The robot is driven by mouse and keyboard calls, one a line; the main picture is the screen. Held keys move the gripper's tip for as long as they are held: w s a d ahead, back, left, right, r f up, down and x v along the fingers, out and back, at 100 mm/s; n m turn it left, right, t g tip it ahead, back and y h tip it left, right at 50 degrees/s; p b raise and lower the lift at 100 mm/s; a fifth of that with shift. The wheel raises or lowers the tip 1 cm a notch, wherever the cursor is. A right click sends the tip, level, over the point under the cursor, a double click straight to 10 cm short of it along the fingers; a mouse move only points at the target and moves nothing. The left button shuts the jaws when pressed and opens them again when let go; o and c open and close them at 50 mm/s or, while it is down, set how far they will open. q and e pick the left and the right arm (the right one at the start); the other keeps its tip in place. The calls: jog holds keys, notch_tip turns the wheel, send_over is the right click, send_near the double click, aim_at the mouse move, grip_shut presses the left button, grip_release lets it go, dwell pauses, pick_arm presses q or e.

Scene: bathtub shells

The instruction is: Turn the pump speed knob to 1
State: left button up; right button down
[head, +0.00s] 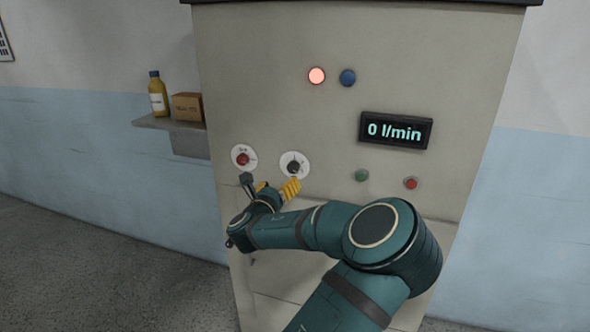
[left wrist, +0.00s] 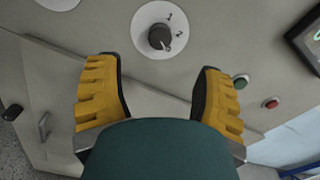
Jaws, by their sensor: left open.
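The dark pump speed knob (head: 293,167) sits on a white round dial on the front of a grey cabinet. In the left wrist view the knob (left wrist: 159,38) shows close, with the marks 1 and 2 at its upper right. A pale mark on the knob is at its lower right, away from both numerals. My left gripper (head: 276,187) is just below and left of the knob in the head view. In the left wrist view its yellow fingers (left wrist: 159,72) are spread wide, below the knob on either side, with nothing between them. My right gripper is not in view.
A red knob (head: 243,159) on its own white dial is left of the pump knob. A display (head: 395,130) reads 0 l/min. A lit red lamp (head: 316,76), a blue button (head: 348,78), a green button (head: 362,175) and a red button (head: 411,183) are also on the cabinet.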

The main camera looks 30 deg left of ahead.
aim_at(292, 169)
pick_arm(q)
jog(key=x, duration=1)
jog(key=shift+w+a+p, duration=0.1)
jog(key=shift+w+p, duration=0.05)
jog(key=shift+p, duration=0.15)
grip_shut()
